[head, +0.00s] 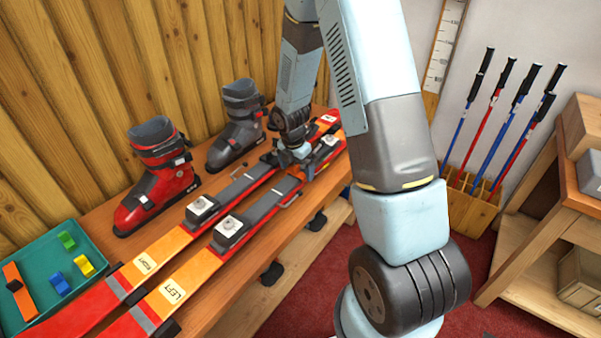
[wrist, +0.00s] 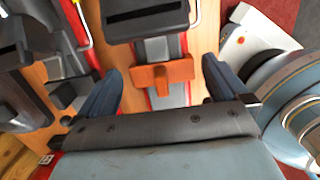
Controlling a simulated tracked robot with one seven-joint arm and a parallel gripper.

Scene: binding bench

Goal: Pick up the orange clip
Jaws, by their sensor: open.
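In the wrist view an orange clip (wrist: 163,76) sits across the grey binding track of a ski, just beside a dark binding part. My gripper (wrist: 162,68) is open, with one blue-grey finger on each side of the clip and a visible gap to each. In the head view my gripper (head: 294,152) is low over the far part of the skis, and I cannot make out the clip there. An orange piece with a dark block (head: 19,290) lies in the teal tray at the left.
Two red-orange skis, marked RIGHT (head: 145,264) and LEFT (head: 172,292), lie on the wooden bench. A red boot (head: 155,180) and a dark boot (head: 238,125) stand behind them. The teal tray (head: 62,243) also holds green, blue and yellow pieces. Ski poles (head: 497,120) stand at the right.

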